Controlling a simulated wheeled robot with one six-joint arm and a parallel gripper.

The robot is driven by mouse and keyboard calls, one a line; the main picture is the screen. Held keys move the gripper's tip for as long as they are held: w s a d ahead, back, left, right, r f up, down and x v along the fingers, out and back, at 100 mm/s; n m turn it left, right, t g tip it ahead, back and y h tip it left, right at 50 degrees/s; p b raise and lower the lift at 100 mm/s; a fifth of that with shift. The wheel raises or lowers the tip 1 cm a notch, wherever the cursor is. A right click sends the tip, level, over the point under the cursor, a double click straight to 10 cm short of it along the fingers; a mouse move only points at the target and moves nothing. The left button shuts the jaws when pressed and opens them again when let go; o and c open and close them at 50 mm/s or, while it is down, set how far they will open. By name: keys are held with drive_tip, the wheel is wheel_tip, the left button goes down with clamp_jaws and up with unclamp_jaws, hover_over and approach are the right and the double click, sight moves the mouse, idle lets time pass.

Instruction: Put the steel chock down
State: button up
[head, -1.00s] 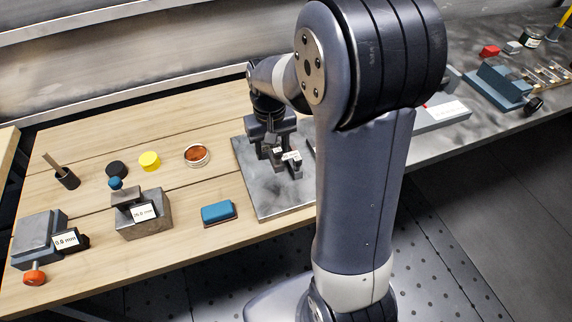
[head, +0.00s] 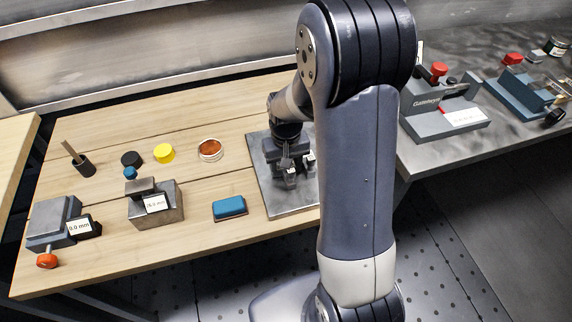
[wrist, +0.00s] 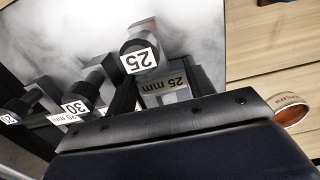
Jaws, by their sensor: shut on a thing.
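My gripper (head: 290,178) is low over the grey steel plate (head: 268,190) on the wooden bench in the head view. It is shut on the steel chock, but its dark body and my arm hide most of the grip, and I cannot tell whether the chock touches the plate.
The wrist view also shows the tin's rim (wrist: 284,101). Bare wood lies between them.

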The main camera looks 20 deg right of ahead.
drive_tip(key=o, duration=1.3)
